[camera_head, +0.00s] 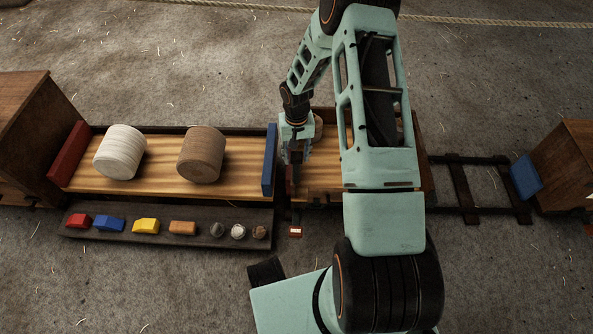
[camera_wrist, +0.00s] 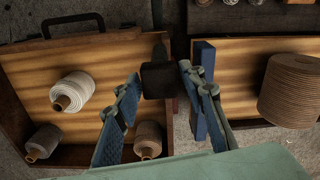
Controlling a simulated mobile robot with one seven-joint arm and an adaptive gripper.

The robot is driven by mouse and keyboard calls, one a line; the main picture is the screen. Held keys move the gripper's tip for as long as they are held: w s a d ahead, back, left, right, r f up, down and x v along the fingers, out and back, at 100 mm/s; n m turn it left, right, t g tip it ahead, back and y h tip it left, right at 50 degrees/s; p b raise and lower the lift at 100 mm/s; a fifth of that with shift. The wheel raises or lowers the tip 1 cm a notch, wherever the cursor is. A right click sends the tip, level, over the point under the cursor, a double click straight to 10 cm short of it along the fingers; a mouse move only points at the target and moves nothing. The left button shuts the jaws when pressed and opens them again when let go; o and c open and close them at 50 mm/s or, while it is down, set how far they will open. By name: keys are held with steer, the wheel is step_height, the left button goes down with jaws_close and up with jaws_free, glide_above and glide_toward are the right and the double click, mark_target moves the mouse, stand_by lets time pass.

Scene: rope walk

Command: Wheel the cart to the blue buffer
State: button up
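The cart is a wooden tray (camera_head: 318,182) on dark rails, partly hidden behind my arm in the head view. The blue buffer (camera_head: 526,176) is on a wooden block at the right end of the rails.
Left of the cart, a wooden bed with a blue end board (camera_head: 269,160) holds a white roll (camera_head: 120,152) and a brown roll (camera_head: 202,155). A red board (camera_head: 68,155) is at its left. A dark shelf (camera_head: 150,238) holds several small pieces. Bare rails (camera_head: 478,160) lead right.

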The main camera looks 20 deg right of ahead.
mark_target(296, 169)
step_height(296, 169, down, 8)
steer(key=shift+b, duration=0.9)
jaws_close()
